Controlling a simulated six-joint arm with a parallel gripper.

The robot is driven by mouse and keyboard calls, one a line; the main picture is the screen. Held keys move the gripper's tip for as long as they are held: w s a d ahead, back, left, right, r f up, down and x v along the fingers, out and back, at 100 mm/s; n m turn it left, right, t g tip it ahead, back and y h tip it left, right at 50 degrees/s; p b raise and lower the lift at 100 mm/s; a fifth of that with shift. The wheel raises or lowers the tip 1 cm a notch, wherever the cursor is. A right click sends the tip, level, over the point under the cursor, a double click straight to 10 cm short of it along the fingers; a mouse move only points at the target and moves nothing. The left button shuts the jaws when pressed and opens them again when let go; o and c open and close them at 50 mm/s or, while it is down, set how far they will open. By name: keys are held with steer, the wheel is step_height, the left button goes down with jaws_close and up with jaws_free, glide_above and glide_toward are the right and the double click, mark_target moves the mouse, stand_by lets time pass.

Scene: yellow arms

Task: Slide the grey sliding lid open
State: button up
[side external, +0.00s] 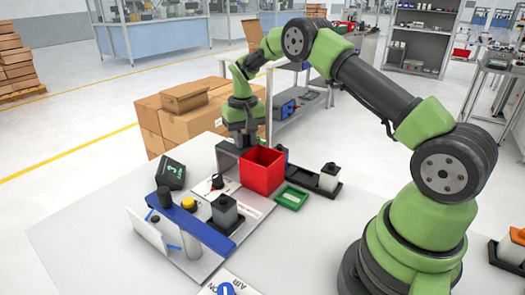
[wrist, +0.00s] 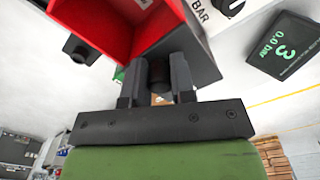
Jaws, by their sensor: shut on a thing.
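My gripper (side external: 243,138) points down at the back edge of the work area, beside the red open box (side external: 262,172). In the wrist view my gripper (wrist: 155,84) has its two fingers closed on a dark round knob (wrist: 159,74). A flat grey panel (wrist: 190,55), which looks like the sliding lid, lies directly at the knob. In the side view a grey piece (side external: 227,158) shows under my gripper, left of the red box. The red box hides part of it, so I cannot tell how far the lid is open.
A green tray (side external: 291,197) and a dark tray with a white-and-black block (side external: 329,176) stand to the right. A display (side external: 171,173), a blue bar (side external: 197,221) and another block (side external: 224,211) are to the left. The near left table (side external: 85,240) is clear.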

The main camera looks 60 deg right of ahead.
mark_target(244, 135)
steer(key=o, duration=0.6)
steer(key=shift+c, duration=0.2)
steer(key=shift+r, duration=3.7)
